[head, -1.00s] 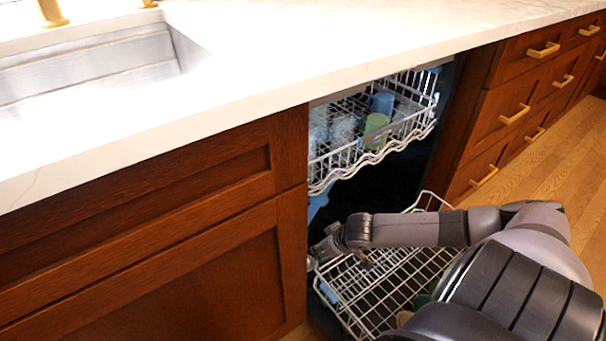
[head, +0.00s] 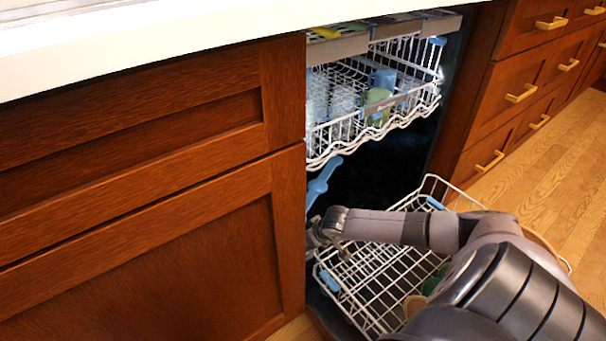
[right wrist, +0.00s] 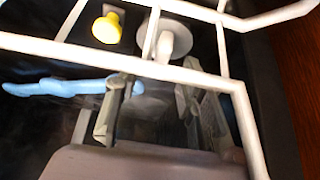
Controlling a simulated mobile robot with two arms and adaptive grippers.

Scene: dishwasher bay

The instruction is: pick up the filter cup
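In the right wrist view, a grey round piece with a pale upright part (right wrist: 172,38), which looks like the filter cup, sits beyond the white rack wires that partly cover it. My right gripper (right wrist: 150,108) is open, with its two fingers apart and nothing visible between them. The grey piece is ahead of the fingers and apart from them. In the head view, my right gripper (head: 325,236) is at the left side of the lower rack (head: 385,268), by the cabinet edge; the filter cup cannot be made out there. My left gripper is not in view.
A yellow knob-like piece (right wrist: 107,27) is beside the grey piece. A blue spray arm (right wrist: 60,87) lies to the left. The upper rack (head: 345,135) holds cups and glasses above my arm. The wooden cabinet (head: 150,230) borders the bay on the left.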

